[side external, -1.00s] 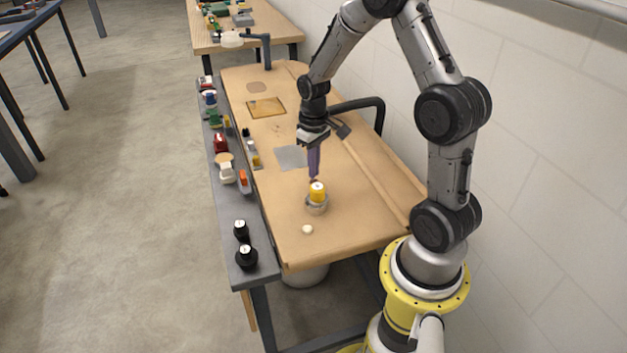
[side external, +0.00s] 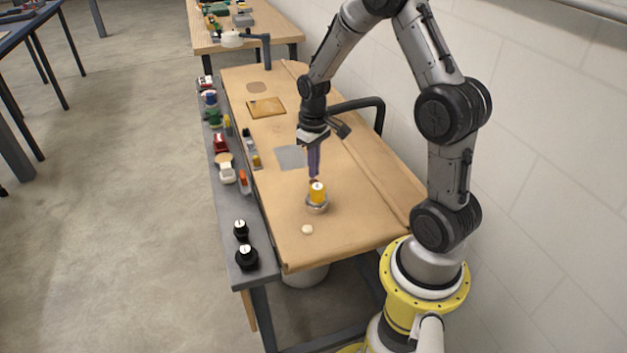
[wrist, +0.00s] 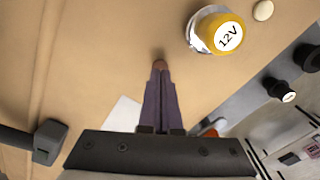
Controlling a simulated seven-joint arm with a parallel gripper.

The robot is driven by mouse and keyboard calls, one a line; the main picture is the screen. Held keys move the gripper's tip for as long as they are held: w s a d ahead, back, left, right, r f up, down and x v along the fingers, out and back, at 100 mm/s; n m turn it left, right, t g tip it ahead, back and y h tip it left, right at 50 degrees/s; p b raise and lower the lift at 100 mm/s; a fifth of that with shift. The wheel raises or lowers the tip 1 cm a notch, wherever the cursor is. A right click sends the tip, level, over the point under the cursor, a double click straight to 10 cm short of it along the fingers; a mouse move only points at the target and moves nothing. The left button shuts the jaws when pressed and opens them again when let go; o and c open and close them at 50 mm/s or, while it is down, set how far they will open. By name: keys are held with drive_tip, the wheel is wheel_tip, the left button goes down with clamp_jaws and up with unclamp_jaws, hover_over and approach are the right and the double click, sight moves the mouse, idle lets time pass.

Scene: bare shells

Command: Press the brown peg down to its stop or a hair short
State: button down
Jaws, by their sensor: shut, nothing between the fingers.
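My gripper (wrist: 159,68) is shut with its two purple fingers together. In the side external view my gripper (side external: 314,177) points down over the tan board, just behind the yellow cap. A small brown spot (wrist: 160,54), which may be the top of the brown peg, shows right at the fingertips in the wrist view. The fingers hide most of it, so I cannot tell its height or whether they touch it. The yellow cap (wrist: 222,33) marked 12V sits in a silver ring; this cap also shows in the side external view (side external: 318,194).
A cream disc (side external: 307,229) lies near the board's front edge. A grey plate (side external: 290,157) lies behind my gripper. Black knobs (side external: 246,257) and several small parts line the grey left strip. A black curved bar (side external: 374,104) stands at the right.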

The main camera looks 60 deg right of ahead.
sight(314, 181)
drive_tip(key=shift+f, duration=1.3)
idle(0.4)
drive_tip(key=shift+r, duration=3.55)
